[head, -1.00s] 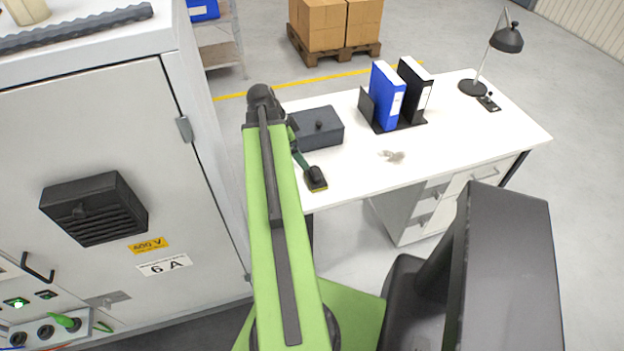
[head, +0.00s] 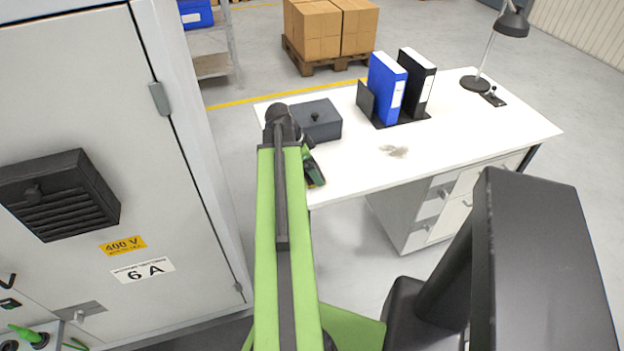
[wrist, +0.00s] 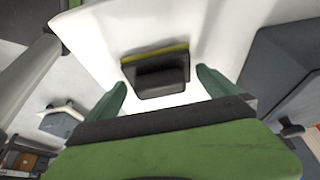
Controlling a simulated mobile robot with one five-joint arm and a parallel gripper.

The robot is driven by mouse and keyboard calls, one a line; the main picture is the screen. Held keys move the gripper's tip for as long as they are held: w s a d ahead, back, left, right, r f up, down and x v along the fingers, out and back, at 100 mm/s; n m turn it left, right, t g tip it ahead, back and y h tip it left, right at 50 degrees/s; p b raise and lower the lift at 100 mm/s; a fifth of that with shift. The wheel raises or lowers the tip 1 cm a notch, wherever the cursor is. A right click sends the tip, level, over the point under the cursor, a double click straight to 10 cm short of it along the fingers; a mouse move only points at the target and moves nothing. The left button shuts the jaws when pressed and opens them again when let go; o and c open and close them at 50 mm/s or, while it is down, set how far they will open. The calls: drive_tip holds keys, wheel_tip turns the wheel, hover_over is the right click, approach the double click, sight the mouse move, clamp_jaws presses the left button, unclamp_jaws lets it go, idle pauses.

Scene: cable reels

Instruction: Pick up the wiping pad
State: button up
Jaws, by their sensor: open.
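The wiping pad (wrist: 158,76) is a dark block with a yellow-green edge, lying on the white desk (head: 440,150). In the wrist view it sits ahead of my gripper (wrist: 162,80), roughly between its two green fingertips. The fingers are spread open with nothing held. Whether they touch the pad cannot be told. In the head view my gripper (head: 313,168) is over the desk's near left part and hides most of the pad.
A grey lidded box (head: 318,121) stands close behind my gripper. Blue (head: 386,90) and black (head: 416,82) binders, a lamp (head: 507,24) and a greyish smudge (head: 394,151) are farther right on the desk. A tall cabinet (head: 85,120) stands at left.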

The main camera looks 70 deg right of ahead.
drive_tip(key=shift+f, duration=0.25)
drive_tip(key=shift+c, duration=0.3)
drive_tip(key=c, duration=1.1)
drive_tip(key=shift+r+p, duration=0.5)
drive_tip(key=shift+p, duration=0.15)
wheel_tip(320, 180, up, 4)
drive_tip(key=p, duration=0.4)
drive_tip(key=s+r+p, duration=0.2)
drive_tip(key=s, duration=0.2)
drive_tip(key=s+d+r+p, duration=0.1)
drive_tip(key=s+r+p, duration=0.1)
drive_tip(key=s, duration=0.1)
drive_tip(key=s+r+p, duration=0.2)
drive_tip(key=s, duration=0.2)
drive_tip(key=shift+s+d, duration=0.35)
drive_tip(key=shift+d, duration=0.05)
